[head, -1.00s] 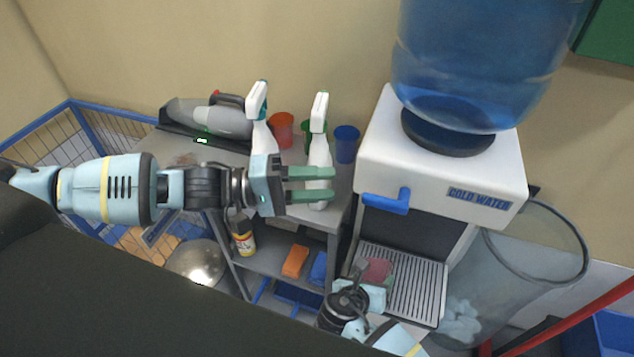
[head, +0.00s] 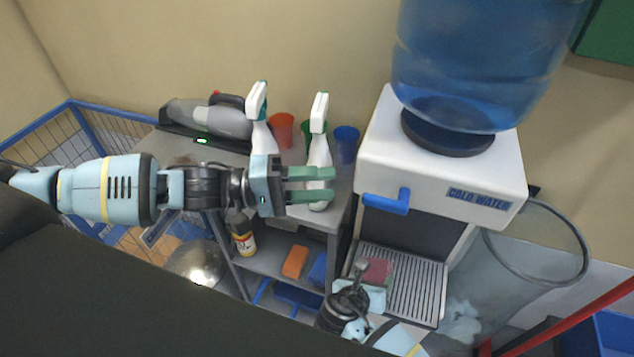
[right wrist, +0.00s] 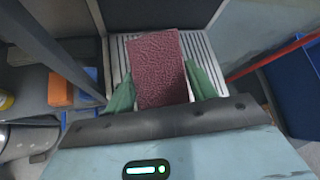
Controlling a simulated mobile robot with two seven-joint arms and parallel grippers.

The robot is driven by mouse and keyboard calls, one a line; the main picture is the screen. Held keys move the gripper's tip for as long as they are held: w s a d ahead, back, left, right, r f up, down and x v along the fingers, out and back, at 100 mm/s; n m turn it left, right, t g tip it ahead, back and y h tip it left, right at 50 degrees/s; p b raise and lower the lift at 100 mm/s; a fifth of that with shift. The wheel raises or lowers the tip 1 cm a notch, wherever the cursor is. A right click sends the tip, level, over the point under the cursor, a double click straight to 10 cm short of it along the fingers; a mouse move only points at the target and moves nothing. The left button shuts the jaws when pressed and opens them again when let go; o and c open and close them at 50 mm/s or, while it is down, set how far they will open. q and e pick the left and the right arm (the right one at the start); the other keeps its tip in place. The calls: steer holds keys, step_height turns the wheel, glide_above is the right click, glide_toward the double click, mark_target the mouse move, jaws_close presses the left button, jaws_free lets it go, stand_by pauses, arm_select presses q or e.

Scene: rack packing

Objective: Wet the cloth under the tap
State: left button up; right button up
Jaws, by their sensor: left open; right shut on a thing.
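The cloth (head: 377,271) is dark red and lies flat between the green fingers of my right gripper (right wrist: 161,92), which is shut on it. In the right wrist view the cloth (right wrist: 158,68) extends forward over the slatted drip tray (right wrist: 196,48). The tap is a blue lever (head: 387,202) on the front of the white water dispenser (head: 440,165). The cloth is below the tap and a little to its left in the head view. No water stream is visible. My left gripper (head: 311,185) is open and empty, left of the tap, in front of a spray bottle.
Left of the dispenser a grey shelf cart (head: 343,195) holds two white spray bottles (head: 319,150), cups and a handheld vacuum (head: 210,120). An orange block (head: 295,262) sits on its lower shelf. A clear bin (head: 530,260) stands right of the dispenser.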

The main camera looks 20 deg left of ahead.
steer(key=shift+s+a+r, duration=0.5)
steer(key=shift+a+r, duration=0.1)
steer(key=shift+r, duration=0.05)
steer(key=shift+s+a+r, duration=1.2)
steer(key=shift+a+r, duration=0.05)
steer(key=shift+r, duration=0.1)
steer(key=shift+s, duration=0.1)
